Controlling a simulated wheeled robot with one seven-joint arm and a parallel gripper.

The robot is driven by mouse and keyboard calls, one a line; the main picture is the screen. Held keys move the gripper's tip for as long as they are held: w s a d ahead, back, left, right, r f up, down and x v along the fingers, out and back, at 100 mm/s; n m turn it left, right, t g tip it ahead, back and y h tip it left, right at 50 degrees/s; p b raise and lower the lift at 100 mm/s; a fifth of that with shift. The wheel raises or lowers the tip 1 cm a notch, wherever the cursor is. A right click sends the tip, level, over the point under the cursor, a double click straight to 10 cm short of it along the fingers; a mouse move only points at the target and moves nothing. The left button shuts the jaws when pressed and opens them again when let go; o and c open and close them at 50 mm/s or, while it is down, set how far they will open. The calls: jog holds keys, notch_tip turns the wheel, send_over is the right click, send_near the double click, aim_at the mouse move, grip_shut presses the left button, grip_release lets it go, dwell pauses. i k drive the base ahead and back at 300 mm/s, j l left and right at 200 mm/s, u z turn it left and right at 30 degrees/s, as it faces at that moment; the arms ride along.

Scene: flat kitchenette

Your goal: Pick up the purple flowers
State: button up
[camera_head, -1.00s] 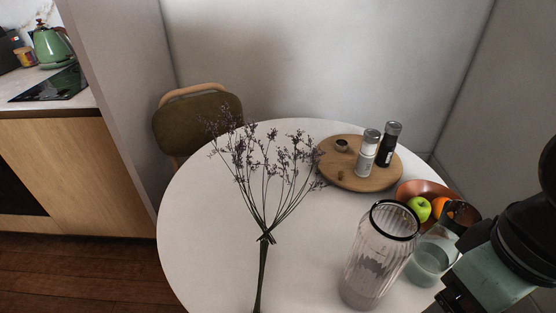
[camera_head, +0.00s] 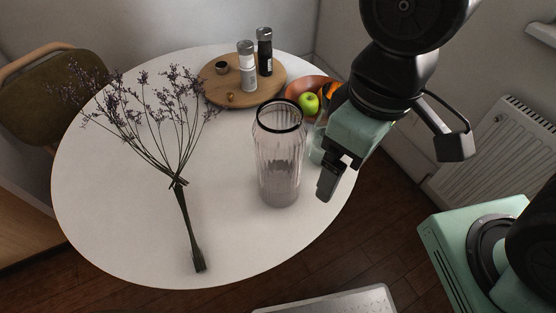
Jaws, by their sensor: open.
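The purple flowers (camera_head: 182,205) lie on the left half of the round white table (camera_head: 100,235). They are a tied bunch with small purple heads spread toward the back left and dark stems toward the front edge. My gripper (camera_head: 331,184) is open, with nothing seen between its fingers. It is above the table's right edge, to the right of the flowers and well apart from them. The fingers are seen at a slant, and the gap between them is hard to make out.
A ribbed glass vase (camera_head: 279,160) stands between the flowers and my gripper. A wooden board (camera_head: 215,92) at the back holds a white shaker (camera_head: 247,70) and a black shaker (camera_head: 265,52). A fruit bowl (camera_head: 300,85) sits behind my gripper. A chair (camera_head: 60,90) stands at left, a radiator (camera_head: 500,150) at right.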

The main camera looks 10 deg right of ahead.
aim_at(179, 193)
jog(key=j+u, duration=0.3)
jog(key=u, duration=0.2)
jog(key=j+u, duration=0.25)
jog(key=u, duration=0.2)
jog(key=i+j+u, duration=0.1)
jog(key=j+u, duration=0.15)
jog(key=u, duration=0.25)
